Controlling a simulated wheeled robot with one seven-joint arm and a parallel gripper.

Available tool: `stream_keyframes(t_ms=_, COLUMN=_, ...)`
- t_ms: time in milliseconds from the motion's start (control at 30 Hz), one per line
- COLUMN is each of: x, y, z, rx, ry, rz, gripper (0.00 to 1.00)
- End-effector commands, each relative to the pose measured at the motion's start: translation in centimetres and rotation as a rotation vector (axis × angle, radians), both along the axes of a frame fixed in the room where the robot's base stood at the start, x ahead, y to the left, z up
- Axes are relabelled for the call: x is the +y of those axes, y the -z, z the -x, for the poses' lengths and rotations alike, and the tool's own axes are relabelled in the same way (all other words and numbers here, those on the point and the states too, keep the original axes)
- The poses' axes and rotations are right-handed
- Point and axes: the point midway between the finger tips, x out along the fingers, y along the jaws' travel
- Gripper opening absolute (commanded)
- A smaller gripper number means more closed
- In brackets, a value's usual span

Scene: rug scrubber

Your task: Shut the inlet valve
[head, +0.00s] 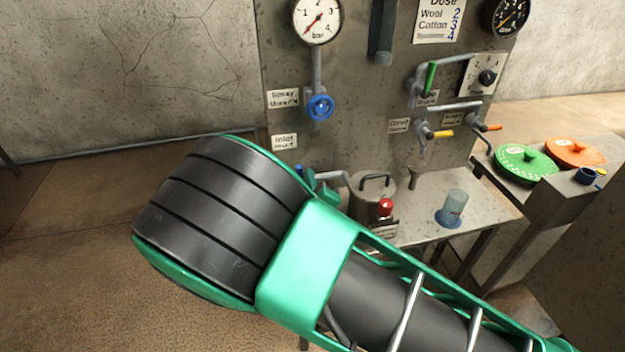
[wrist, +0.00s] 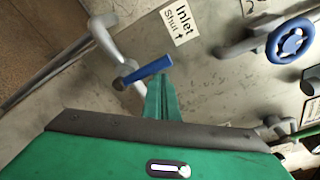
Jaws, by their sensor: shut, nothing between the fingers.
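The inlet valve has a blue lever (wrist: 148,69) on a grey pipe (wrist: 106,38) in the wrist view. The lever slants up to the right, across the pipe. A white label reading "Inlet Shut" with an arrow (wrist: 181,21) is above it. The label also shows in the head view (head: 284,141). My gripper (wrist: 162,80) is shut and empty, its green fingertips close by the lever's free end. I cannot tell whether they touch. In the head view my arm hides most of the valve; a bit of blue (head: 308,177) shows beside my green gripper (head: 324,192).
A blue handwheel (head: 320,107) under a pressure gauge (head: 317,18) is on the panel above. Green (head: 525,165) and orange (head: 575,152) lids are right.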

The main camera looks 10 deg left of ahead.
Motion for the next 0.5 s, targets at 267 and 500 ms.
stream_keyframes(t_ms=267, x=0.56, y=-0.19, z=0.22, rx=-0.002, ry=-0.007, rz=-0.004, gripper=0.00)
stream_keyframes(t_ms=500, x=0.74, y=-0.26, z=0.29, rx=-0.003, ry=-0.012, rz=-0.005, gripper=0.00)
